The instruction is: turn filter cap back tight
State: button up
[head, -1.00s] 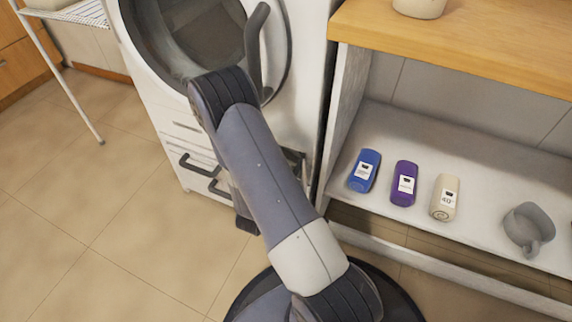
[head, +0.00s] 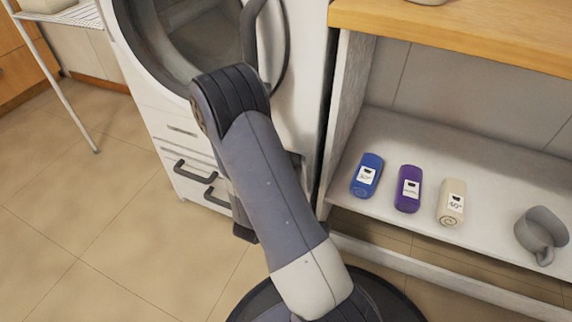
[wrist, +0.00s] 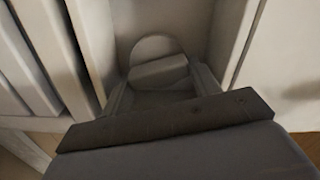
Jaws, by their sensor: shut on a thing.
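The filter cap (wrist: 157,47) shows in the wrist view as a pale round disc with a raised grip bar (wrist: 158,70) across it, slightly tilted. It sits in a recess low on the white washing machine (head: 178,130). My gripper (wrist: 162,82) is shut on the bar, one finger on each side. The gripper body covers the lower part of the wrist view. In the head view my arm hides the gripper and the cap. Whether the cap is seated tight cannot be told.
Right of the machine stands a shelf unit with a wooden top (head: 460,35). Black handles (head: 193,171) stick out low on the machine.

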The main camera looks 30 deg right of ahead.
jog(key=shift+f+m, duration=0.1)
jog(key=shift+m, duration=1.5)
jog(key=o, duration=0.7)
jog(key=shift+p+v, duration=1)
jog(key=shift+v, duration=4.4)
jog(key=shift+b+x, duration=1)
jog(key=shift+x, duration=4.45)
